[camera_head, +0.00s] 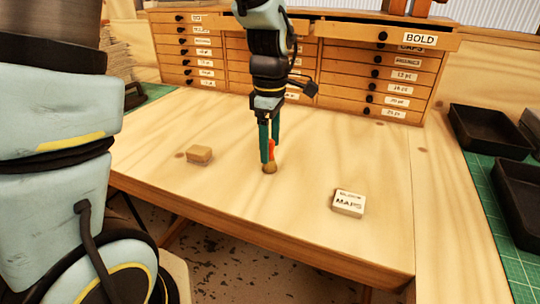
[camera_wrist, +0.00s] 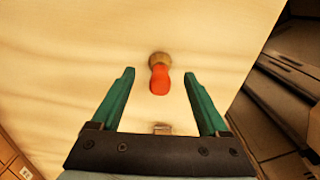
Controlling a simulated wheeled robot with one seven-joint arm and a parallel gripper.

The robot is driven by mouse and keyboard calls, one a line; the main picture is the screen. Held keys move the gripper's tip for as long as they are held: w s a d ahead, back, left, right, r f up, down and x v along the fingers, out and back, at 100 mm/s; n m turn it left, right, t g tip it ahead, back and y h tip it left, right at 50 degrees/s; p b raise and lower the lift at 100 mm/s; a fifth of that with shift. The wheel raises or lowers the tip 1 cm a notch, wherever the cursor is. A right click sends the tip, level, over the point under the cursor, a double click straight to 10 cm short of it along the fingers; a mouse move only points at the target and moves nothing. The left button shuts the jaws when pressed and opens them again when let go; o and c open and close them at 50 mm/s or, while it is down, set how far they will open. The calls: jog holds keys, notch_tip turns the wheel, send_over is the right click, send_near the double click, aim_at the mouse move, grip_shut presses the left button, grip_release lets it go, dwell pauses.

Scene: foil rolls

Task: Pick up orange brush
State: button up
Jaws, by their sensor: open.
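The orange brush (camera_head: 271,155) stands or lies on the wooden table, partly hidden by my gripper's fingers in the head view. In the wrist view the orange brush (camera_wrist: 159,79) shows its orange handle and a tan-brown end, centred between and a little beyond the fingertips. My gripper (camera_head: 269,160) has two green fingers pointing down at the brush. In the wrist view my gripper (camera_wrist: 161,75) is open, with the fingers apart and nothing between them touching. I cannot tell the exact height gap between the fingertips and the brush.
A tan block (camera_head: 199,154) lies left of the brush on the table (camera_head: 310,160). A white labelled box (camera_head: 348,203) lies to the right. A wooden drawer cabinet (camera_head: 300,65) stands at the back. Black trays (camera_head: 485,131) sit on a green mat at the right. Table around the brush is clear.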

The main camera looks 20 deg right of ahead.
jog(key=shift+a+f+p, duration=0.1)
jog(key=shift+f+p, duration=0.4)
jog(key=shift+f, duration=1.6)
grip_shut()
